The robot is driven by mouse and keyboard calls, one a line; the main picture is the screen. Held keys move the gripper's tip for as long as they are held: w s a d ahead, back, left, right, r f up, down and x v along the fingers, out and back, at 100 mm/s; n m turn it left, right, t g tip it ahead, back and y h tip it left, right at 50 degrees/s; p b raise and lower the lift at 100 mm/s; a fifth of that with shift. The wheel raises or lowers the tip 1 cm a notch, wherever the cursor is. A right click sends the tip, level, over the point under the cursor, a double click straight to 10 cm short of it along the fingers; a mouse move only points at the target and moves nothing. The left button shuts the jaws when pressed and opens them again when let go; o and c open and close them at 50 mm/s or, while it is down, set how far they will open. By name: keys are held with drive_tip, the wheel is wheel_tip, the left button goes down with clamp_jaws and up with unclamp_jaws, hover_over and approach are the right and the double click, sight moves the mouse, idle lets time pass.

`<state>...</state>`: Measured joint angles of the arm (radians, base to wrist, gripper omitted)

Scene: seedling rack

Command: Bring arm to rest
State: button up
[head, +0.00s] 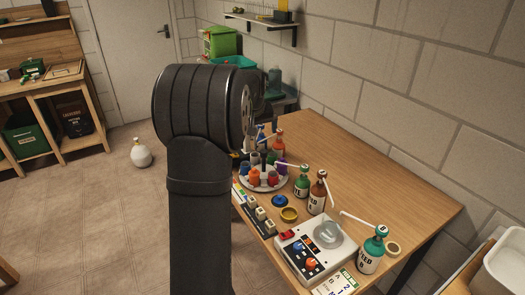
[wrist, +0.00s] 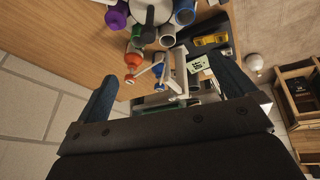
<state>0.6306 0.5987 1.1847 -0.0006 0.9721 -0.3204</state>
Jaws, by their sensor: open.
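My arm (head: 200,190) rises dark and large through the middle of the head view, its thick ribbed joint at the top. It hides much of the bench's left side, and my gripper is not clearly seen there. In the wrist view my gripper (wrist: 163,70) shows two dark fingers spread wide apart. No object is seen held between them. Beyond the fingers are an orange-red bottle (wrist: 133,60), a pale bracket-like object and the bench. I cannot tell how far the fingertips are from these things.
The wooden bench (head: 400,185) stands against a block wall. On it are a round rack (head: 262,186) of coloured tubs, several spray-type bottles, including a green one (head: 371,252), and a white device (head: 300,262). The bench's back right is clear. A white bottle (head: 141,154) stands on the floor.

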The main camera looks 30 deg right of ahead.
drive_tip(key=s+r+n, duration=0.3)
drive_tip(key=s+r, duration=0.1)
drive_tip(key=r, duration=0.3)
drive_tip(key=x, duration=1)
drive_tip(key=shift+d, duration=0.25)
drive_tip(key=shift+r, duration=0.15)
drive_tip(key=v, duration=0.9)
drive_tip(key=shift+s+r, duration=0.25)
drive_tip(key=shift+r, duration=0.05)
